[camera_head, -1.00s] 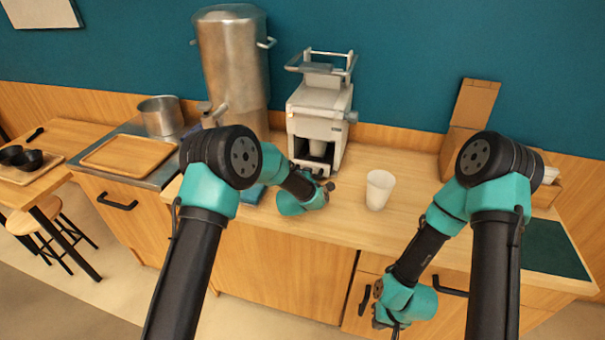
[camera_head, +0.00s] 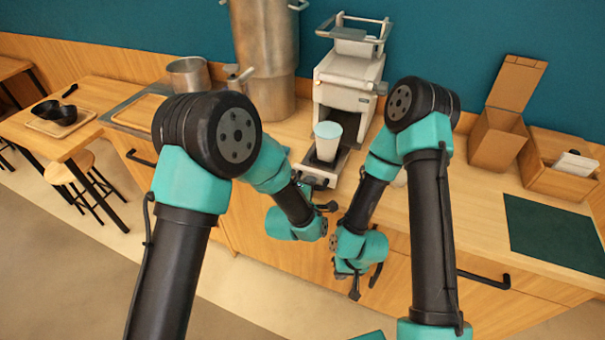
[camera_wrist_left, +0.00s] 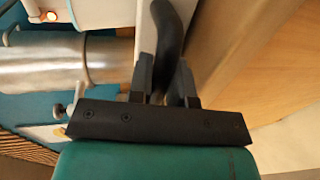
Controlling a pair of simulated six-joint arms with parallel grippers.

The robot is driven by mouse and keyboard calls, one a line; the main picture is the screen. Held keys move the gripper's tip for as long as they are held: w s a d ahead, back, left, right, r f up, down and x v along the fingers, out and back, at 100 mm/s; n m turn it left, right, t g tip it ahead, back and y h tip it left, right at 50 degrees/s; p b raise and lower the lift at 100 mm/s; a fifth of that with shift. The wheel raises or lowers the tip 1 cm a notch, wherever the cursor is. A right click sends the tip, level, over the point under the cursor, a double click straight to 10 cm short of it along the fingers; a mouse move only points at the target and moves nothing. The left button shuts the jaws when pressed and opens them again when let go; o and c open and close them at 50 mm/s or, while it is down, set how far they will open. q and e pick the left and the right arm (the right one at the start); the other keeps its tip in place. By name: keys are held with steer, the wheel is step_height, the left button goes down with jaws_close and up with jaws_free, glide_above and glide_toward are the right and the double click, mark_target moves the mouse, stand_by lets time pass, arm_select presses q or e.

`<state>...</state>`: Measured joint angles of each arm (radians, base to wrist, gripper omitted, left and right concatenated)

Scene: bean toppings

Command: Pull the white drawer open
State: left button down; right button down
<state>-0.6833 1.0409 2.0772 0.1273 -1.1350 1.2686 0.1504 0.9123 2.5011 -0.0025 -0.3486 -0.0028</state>
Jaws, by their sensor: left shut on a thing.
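The white machine (camera_head: 348,78) stands at the back of the counter. Its white drawer (camera_head: 318,171) juts out of the machine's lower front, with a whitish cup (camera_head: 327,140) upright on its dark tray. My left gripper (camera_head: 328,208) is at the drawer's front. In the left wrist view my left fingers (camera_wrist_left: 167,78) are shut on the drawer's black handle (camera_wrist_left: 172,28), beside the pale drawer front (camera_wrist_left: 145,40). My right gripper (camera_head: 364,284) hangs in front of the counter, apart from the drawer; whether its fingers are open is unclear.
A steel urn (camera_head: 263,55) stands left of the machine. A pale thing (camera_head: 400,178) on the counter is mostly hidden behind my right arm. A cardboard box (camera_head: 498,135), a wooden box (camera_head: 557,165) and a dark green mat (camera_head: 553,232) are at the right.

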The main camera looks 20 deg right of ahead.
arm_select(q)
steer(key=shift+s+a, duration=0.35)
steer(key=shift+s, duration=0.1)
steer(key=c, duration=1.1)
jaws_free()
steer(key=v, duration=1.2)
